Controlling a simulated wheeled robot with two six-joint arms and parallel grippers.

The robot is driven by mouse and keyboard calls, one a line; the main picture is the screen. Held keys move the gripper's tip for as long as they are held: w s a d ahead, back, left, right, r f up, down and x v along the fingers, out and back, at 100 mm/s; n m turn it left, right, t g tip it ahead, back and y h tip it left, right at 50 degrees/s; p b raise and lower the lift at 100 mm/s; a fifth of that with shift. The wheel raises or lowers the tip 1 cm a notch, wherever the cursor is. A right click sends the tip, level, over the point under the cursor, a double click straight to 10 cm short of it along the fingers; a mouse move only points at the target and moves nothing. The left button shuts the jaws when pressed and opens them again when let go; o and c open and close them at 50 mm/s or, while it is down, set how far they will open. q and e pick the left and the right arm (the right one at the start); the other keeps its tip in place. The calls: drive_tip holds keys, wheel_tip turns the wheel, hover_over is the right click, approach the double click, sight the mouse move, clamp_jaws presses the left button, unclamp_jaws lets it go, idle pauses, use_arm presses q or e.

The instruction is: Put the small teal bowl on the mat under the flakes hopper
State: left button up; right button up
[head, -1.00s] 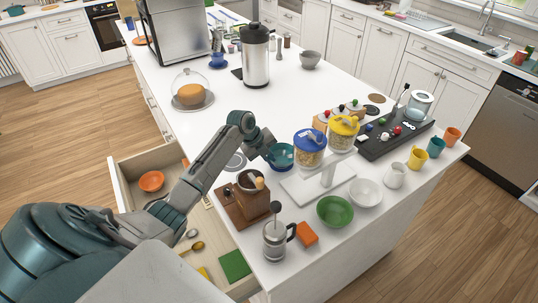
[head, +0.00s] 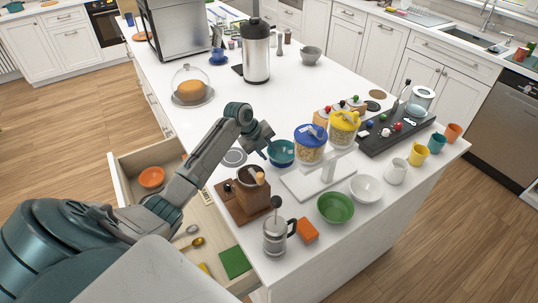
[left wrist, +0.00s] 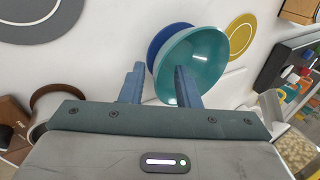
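The small teal bowl (head: 281,153) stands upright on the white counter, left of the blue-lidded hopper (head: 311,144). In the left wrist view the bowl (left wrist: 200,58) overlaps a dark blue round mat (left wrist: 160,38); most of this mat is hidden. A yellow-lidded hopper (head: 344,129) stands beside the blue one; which holds flakes is unclear. A yellow round mat (left wrist: 241,34) lies beside the bowl. My left gripper (head: 267,147) is at the bowl's left side. Its fingers (left wrist: 160,70) are apart, one overlapping the bowl and one outside its rim. My right gripper is out of view.
A grey round mat (head: 235,157) lies left of the bowl. A wooden grinder (head: 243,195), a French press (head: 275,235), a green bowl (head: 335,207) and a white bowl (head: 366,188) stand nearer. An open drawer (head: 150,160) juts out at left.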

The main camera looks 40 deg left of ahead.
use_arm(q)
drive_tip(key=b+v, duration=0.4)
drive_tip(key=v, duration=0.6)
drive_tip(key=shift+r, duration=0.15)
